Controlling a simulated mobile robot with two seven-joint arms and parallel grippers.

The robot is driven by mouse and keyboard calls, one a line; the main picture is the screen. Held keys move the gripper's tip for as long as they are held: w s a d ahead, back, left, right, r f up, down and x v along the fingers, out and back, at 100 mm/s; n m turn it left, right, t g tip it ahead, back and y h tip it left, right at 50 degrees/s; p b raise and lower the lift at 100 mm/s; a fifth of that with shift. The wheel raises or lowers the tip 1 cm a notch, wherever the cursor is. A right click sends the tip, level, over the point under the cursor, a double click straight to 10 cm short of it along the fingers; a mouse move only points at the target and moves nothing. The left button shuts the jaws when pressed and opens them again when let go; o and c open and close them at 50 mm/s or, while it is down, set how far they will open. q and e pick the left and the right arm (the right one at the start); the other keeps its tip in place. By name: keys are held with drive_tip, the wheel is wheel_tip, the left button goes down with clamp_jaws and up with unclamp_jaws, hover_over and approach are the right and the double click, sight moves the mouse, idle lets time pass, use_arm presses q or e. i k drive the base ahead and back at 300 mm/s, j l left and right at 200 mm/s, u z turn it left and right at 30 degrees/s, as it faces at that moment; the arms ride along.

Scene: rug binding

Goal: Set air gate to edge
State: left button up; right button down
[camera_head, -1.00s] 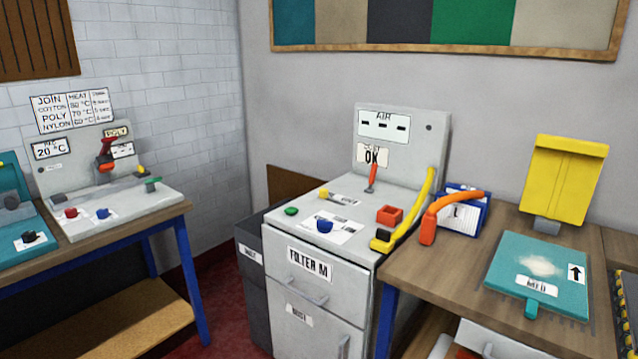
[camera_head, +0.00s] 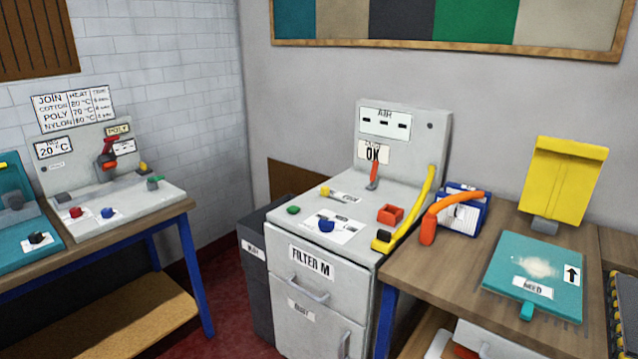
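The grey filter machine (camera_head: 315,274) stands in the middle, with a back panel bearing an AIR label (camera_head: 385,122) and a sign reading OK (camera_head: 374,153). A red-handled lever (camera_head: 374,174) stands upright at the foot of that panel. A blue knob (camera_head: 326,226), a green button (camera_head: 293,210), a yellow knob (camera_head: 325,191) and a red square part (camera_head: 390,214) are on its top. Small labels by the knobs are too blurred to read, so I cannot tell which control is the air gate. Neither gripper is in view.
A left bench (camera_head: 100,232) holds another grey panel machine (camera_head: 110,200). A wooden table (camera_head: 430,262) on the right holds a teal board (camera_head: 540,250), a yellow stand (camera_head: 563,180) and an orange curved handle (camera_head: 452,206). Red floor (camera_head: 222,310) shows between bench and machine.

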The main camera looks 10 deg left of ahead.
sight(325, 190)
drive_tip(key=i+j, duration=0.25)
drive_tip(key=j, duration=0.2)
drive_tip(key=i+j, duration=0.25)
drive_tip(key=j, duration=0.2)
drive_tip(key=i+j, duration=0.3)
drive_tip(key=j, duration=0.15)
drive_tip(key=i+j, duration=0.25)
drive_tip(key=j, duration=0.2)
drive_tip(key=i+j, duration=0.25)
drive_tip(key=j, duration=0.2)
drive_tip(key=i+j, duration=0.25)
drive_tip(key=j, duration=0.2)
drive_tip(key=i+j, duration=0.25)
drive_tip(key=j, duration=0.2)
